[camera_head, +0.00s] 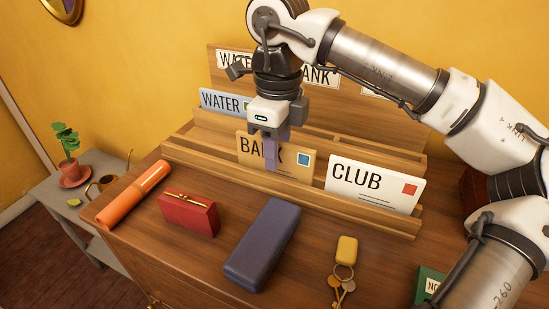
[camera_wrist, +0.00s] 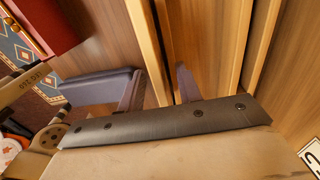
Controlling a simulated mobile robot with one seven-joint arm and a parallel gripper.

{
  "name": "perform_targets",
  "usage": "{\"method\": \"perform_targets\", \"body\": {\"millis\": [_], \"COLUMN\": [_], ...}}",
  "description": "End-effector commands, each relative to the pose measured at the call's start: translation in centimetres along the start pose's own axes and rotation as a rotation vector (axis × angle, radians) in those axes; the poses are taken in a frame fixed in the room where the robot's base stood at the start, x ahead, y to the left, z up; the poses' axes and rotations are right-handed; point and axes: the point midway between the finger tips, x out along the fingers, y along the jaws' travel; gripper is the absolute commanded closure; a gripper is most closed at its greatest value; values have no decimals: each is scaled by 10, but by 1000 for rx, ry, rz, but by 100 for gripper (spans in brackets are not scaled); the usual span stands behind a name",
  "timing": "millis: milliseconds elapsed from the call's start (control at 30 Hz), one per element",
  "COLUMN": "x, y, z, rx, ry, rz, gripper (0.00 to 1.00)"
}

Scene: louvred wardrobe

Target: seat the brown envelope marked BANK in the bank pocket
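The brown BANK envelope (camera_head: 299,164) stands upright in the front slot of the wooden rack, left of the white CLUB envelope. My gripper (camera_head: 276,150) is over it, one finger in front of its face, covering part of the lettering. The other finger seems to be behind it. In the wrist view my gripper (camera_wrist: 160,88) has its fingers apart; I cannot make out the envelope between them. The BANK label (camera_head: 320,76) on the rack's back board marks the bank pocket; my arm partly hides label and pocket.
A blue WATER envelope (camera_head: 217,101) stands in the rear row, left. The CLUB envelope (camera_head: 375,187) is in the front slot. On the top in front lie an orange cylinder (camera_head: 133,194), red purse (camera_head: 188,212), purple case (camera_head: 262,244) and keys (camera_head: 344,272).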

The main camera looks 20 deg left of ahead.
Motion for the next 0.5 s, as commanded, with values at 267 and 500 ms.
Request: {"method": "perform_targets", "body": {"millis": [267, 500], "x": [0, -1], "y": [0, 0], "z": [0, 0], "rx": [0, 0], "ry": [0, 0], "rz": [0, 0], "gripper": [89, 100]}}
